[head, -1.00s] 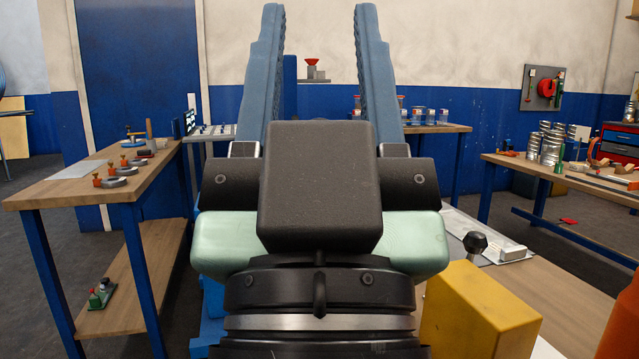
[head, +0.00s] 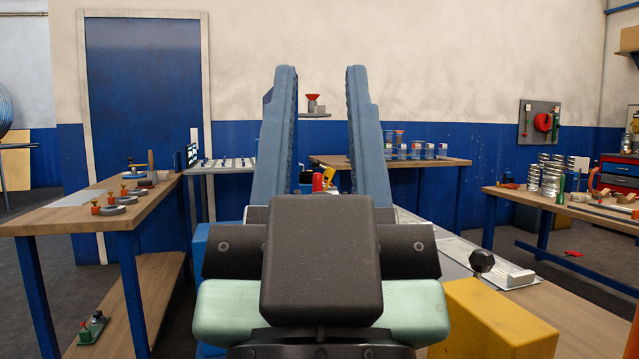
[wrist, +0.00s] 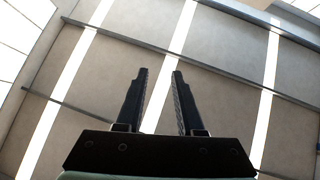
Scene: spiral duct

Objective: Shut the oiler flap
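My gripper (head: 318,85) stands upright in the middle of the head view, with its two blue fingers apart and nothing between them. In the wrist view my gripper (wrist: 159,72) is also open and empty, with the ceiling behind it. Beyond the fingers, a small red and yellow item (head: 322,180) shows through the gap, partly hidden by my gripper. I cannot tell whether it is the oiler, and no flap can be made out.
A wooden bench (head: 60,218) with several orange-and-grey parts is on the left. A yellow block (head: 490,318) and a black knob (head: 481,262) are close on the right. A back table (head: 440,162) holds containers. A right bench (head: 560,207) holds several metal cans.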

